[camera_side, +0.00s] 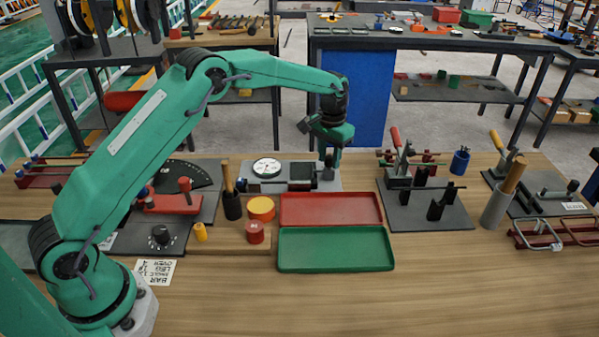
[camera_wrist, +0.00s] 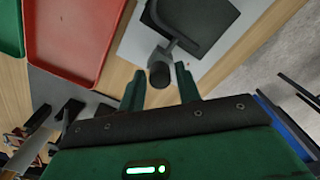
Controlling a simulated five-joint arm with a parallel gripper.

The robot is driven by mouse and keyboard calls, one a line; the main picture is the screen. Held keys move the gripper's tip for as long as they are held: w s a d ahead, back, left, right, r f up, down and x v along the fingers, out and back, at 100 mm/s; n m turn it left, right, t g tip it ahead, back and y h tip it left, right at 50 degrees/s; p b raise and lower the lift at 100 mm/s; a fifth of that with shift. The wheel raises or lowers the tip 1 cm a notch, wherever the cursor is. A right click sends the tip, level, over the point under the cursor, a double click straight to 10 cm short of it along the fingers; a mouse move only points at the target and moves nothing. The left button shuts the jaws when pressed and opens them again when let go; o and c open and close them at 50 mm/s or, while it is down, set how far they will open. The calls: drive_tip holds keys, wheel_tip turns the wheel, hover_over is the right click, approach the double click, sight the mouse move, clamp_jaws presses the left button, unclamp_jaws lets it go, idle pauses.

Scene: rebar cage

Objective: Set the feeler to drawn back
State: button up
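A dial gauge with a white face (camera_side: 267,168) sits on a light grey plate at the back middle of the bench. To its right on the plate are a pale block and a dark part (camera_side: 326,173), partly behind my gripper. In the wrist view a dark round knob (camera_wrist: 159,74) on a short arm joins a dark block; I take this to be the feeler's handle, though its set position cannot be read. My gripper (camera_wrist: 161,88) is open, a finger on each side of the knob, with gaps showing. In the side view my gripper (camera_side: 329,162) points down over the plate's right end.
A red tray (camera_side: 330,209) and a green tray (camera_side: 336,249) lie in front of the plate. A clamp fixture (camera_side: 425,205) stands right.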

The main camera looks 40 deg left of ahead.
clamp_jaws()
drive_tip(key=shift+w+d, duration=0.1)
drive_tip(key=shift+w, duration=0.05)
drive_tip(key=shift+w+d, duration=0.6)
drive_tip(key=shift+o, duration=1.8)
unclamp_jaws()
drive_tip(key=shift+r, duration=0.1)
wheel_tip(320, 180, up, 8)
